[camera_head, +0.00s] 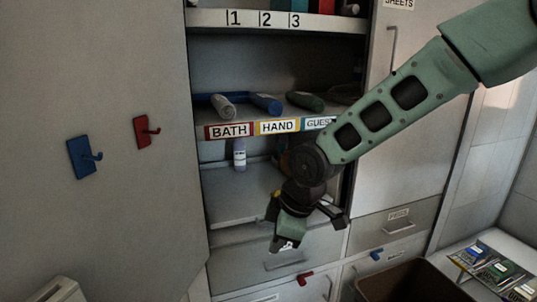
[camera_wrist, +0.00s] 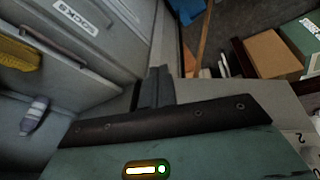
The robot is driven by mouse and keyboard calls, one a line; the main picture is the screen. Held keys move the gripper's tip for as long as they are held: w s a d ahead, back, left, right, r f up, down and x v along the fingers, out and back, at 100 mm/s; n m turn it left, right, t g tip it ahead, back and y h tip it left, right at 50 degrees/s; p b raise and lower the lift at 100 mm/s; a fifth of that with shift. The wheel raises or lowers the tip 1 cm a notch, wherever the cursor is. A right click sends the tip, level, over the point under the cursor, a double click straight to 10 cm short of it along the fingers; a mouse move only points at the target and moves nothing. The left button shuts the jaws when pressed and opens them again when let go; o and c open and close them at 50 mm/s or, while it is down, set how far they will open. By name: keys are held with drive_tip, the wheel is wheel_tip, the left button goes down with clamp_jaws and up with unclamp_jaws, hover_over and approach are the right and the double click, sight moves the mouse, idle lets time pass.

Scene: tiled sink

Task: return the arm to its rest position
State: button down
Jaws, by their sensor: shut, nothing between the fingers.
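My arm (camera_head: 385,100) is green with dark cutouts. It reaches in from the upper right in the head view and bends down at a dark round joint in front of the open cabinet. My gripper (camera_head: 285,245) hangs below that joint, in front of the drawers, with nothing held. In the wrist view, the dark fingers of my gripper (camera_wrist: 157,88) stand together beyond the black bar and green hand. They are shut and empty, apart from the things around them. Part of the shelf behind my arm is hidden.
The upper shelf (camera_head: 258,127), labelled BATH, HAND and GUEST, holds several rolls. A small bottle (camera_head: 239,155) stands below it. A brown bin (camera_head: 410,282) stands at lower right.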

drive_tip(key=s+d+r+m+g+h, duration=0.1)
drive_tip(key=s+d+m, duration=0.3)
drive_tip(key=s, duration=0.8)
drive_tip(key=s+d+r+m+h, duration=0.1)
drive_tip(key=s+d+r+m, duration=0.1)
drive_tip(key=s+d+m, duration=0.3)
drive_tip(key=s+d, duration=0.3)
drive_tip(key=s, duration=0.4)
drive_tip(key=shift+d+g+h, duration=0.2)
drive_tip(key=shift+g+h, duration=0.2)
drive_tip(key=shift+r, duration=0.1)
